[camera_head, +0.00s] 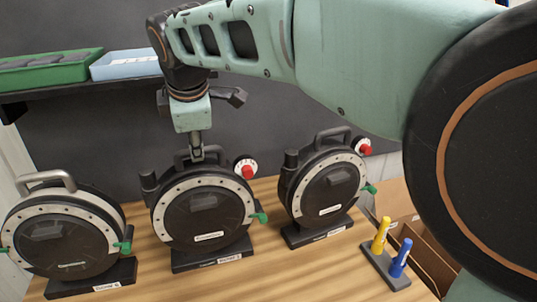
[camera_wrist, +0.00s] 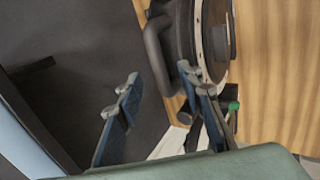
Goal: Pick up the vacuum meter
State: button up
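Three round black meters with pale dial rings stand upright on black bases: a left meter (camera_head: 68,238) with a grey handle, a middle meter (camera_head: 203,215) with a dark handle, and a right meter (camera_head: 328,190). Their labels are too small to read, so I cannot tell which is the vacuum meter. My gripper (camera_head: 196,150) points down at the top of the middle meter. In the wrist view my gripper (camera_wrist: 160,82) has its fingers spread, with a dark curved handle (camera_wrist: 153,55) showing between and beyond them. Contact is unclear; nothing appears gripped.
The meters stand on a wooden table (camera_head: 160,262). Red knobs (camera_head: 247,172) show behind them. A stand with a yellow and a blue peg (camera_head: 399,258) is at right, near an open brown box (camera_head: 425,265). A green tray (camera_head: 50,70) and blue tray (camera_head: 125,66) sit on a shelf.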

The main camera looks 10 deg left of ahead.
aim_at(200, 168)
jog(key=shift+x, duration=1.5)
jog(key=shift+c, duration=0.6)
grip_shut()
jog(key=shift+w+r, duration=0.15)
jog(key=shift+r, duration=0.1)
